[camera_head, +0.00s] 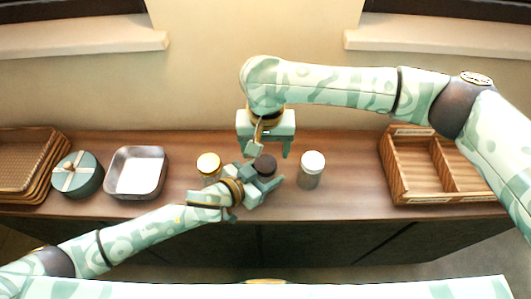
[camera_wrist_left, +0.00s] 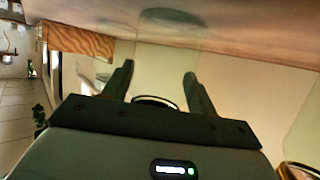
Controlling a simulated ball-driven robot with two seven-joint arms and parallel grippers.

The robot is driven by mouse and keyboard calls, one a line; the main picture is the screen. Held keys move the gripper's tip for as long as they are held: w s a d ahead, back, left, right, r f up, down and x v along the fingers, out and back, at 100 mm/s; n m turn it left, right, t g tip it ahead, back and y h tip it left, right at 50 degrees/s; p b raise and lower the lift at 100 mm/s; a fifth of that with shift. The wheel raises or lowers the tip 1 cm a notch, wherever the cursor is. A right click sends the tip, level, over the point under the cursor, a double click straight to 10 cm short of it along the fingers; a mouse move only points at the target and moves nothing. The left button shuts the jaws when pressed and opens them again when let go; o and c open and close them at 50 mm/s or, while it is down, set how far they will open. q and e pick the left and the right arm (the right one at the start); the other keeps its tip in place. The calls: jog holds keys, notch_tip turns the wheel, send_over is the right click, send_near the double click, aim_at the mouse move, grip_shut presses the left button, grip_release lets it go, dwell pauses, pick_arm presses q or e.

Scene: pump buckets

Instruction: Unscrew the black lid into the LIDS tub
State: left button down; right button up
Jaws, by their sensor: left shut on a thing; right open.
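The black lid (camera_head: 265,165) sits on a jar in the middle of the counter, between a yellow-lidded jar and a white-lidded jar. My left gripper (camera_head: 264,182) is shut around this jar from the front, hiding most of its body. In the left wrist view, the fingers (camera_wrist_left: 158,85) stand either side of the clear jar (camera_wrist_left: 155,60), below a dark round shape. My right gripper (camera_head: 270,150) is open, pointing down just above and behind the black lid, apart from it as far as I can tell. I cannot read any LIDS label.
The yellow-lidded jar (camera_head: 208,166) stands close left, and the white-lidded jar (camera_head: 311,170) right. A metal tub (camera_head: 135,191), a round green box (camera_head: 77,174) and stacked baskets (camera_head: 58,165) are at left. A two-compartment wooden crate (camera_head: 440,199) is at right. Counter is free between the white-lidded jar and crate.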

pick_arm(q)
jog(key=shift+c, duration=1.9)
grip_release()
